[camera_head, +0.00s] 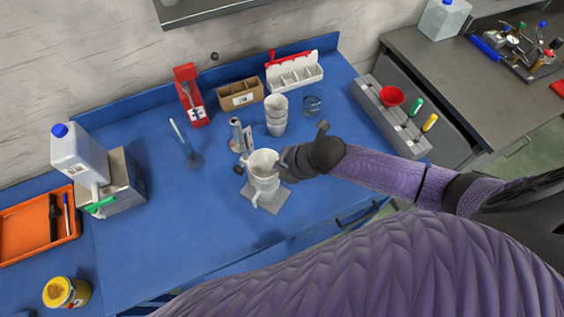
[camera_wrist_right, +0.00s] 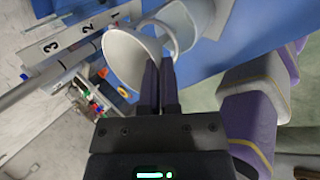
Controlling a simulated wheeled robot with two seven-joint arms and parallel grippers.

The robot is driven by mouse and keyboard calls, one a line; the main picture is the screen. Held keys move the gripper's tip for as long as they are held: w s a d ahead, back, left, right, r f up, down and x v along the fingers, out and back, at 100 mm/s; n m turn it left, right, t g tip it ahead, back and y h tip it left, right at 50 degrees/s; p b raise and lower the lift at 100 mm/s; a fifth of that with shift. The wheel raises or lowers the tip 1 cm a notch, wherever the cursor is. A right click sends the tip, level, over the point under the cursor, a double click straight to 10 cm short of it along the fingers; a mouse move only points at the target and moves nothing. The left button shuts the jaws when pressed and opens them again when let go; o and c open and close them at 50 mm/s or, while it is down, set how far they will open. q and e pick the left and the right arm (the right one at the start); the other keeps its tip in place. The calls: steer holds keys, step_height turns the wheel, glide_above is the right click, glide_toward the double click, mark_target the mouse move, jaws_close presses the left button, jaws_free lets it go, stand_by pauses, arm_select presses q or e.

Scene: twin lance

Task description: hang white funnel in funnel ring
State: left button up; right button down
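The white funnel (camera_head: 263,159) is above a grey stand base (camera_head: 291,201) at the middle of the blue table. Its wide mouth also shows in the right wrist view (camera_wrist_right: 125,60). My right gripper (camera_head: 284,162) is at its right side; in the wrist view its fingers (camera_wrist_right: 160,65) are close together at the rim, apparently pinching the wall. A white vessel (camera_head: 266,184) is below the funnel in the head view. A pale ring-like rim (camera_wrist_right: 166,35) shows beside the funnel in the wrist view; whether the funnel sits in the ring is hidden. My left gripper is not in view.
Stacked white cups (camera_head: 277,115), a glass beaker (camera_head: 313,103) and a brown box (camera_head: 240,95) stand behind.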

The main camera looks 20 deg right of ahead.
steer(key=c, duration=0.8)
jaws_free()
steer(key=p+v, duration=0.2)
steer(key=v, duration=0.8)
steer(key=shift+f, duration=0.1)
